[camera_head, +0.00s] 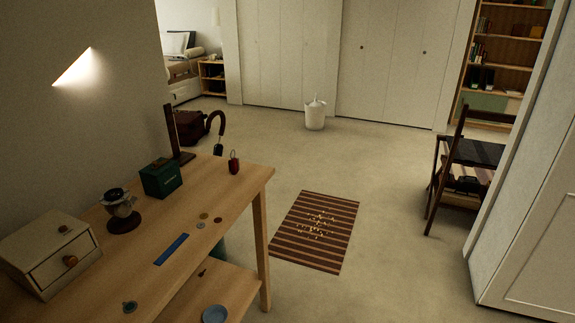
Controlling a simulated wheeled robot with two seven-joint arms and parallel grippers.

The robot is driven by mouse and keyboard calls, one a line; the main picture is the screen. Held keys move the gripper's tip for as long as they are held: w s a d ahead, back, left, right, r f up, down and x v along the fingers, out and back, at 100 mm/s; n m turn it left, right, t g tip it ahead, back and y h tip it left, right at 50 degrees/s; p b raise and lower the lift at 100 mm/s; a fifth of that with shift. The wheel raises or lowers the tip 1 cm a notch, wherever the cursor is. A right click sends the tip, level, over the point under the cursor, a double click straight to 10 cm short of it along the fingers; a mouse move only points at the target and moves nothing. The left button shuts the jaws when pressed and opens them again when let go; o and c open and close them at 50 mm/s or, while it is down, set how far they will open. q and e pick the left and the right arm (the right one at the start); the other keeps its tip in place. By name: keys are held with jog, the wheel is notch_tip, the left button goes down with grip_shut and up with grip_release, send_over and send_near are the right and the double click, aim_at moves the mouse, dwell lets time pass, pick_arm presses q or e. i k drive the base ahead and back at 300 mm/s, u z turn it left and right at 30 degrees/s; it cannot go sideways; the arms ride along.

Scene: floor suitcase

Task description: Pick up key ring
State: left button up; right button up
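A small red item (234,165) with a thin dark loop at its top stands near the far right corner of the wooden table (222,200). It looks like a key ring with a fob, but it is too small to be sure. Several small flat round pieces (204,216) lie on the table nearer to me. Neither of my grippers is in view.
On the table are a small drawer box (47,262), a grinder-like object (122,210), a green box (161,179) and a blue strip (171,249). A striped mat (290,246) lies on open floor. A folding chair (440,180) stands right.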

aim_at(234, 164)
jog(key=z, duration=0.6)
jog(key=i, duration=2.7)
jog(key=u, duration=1.8)
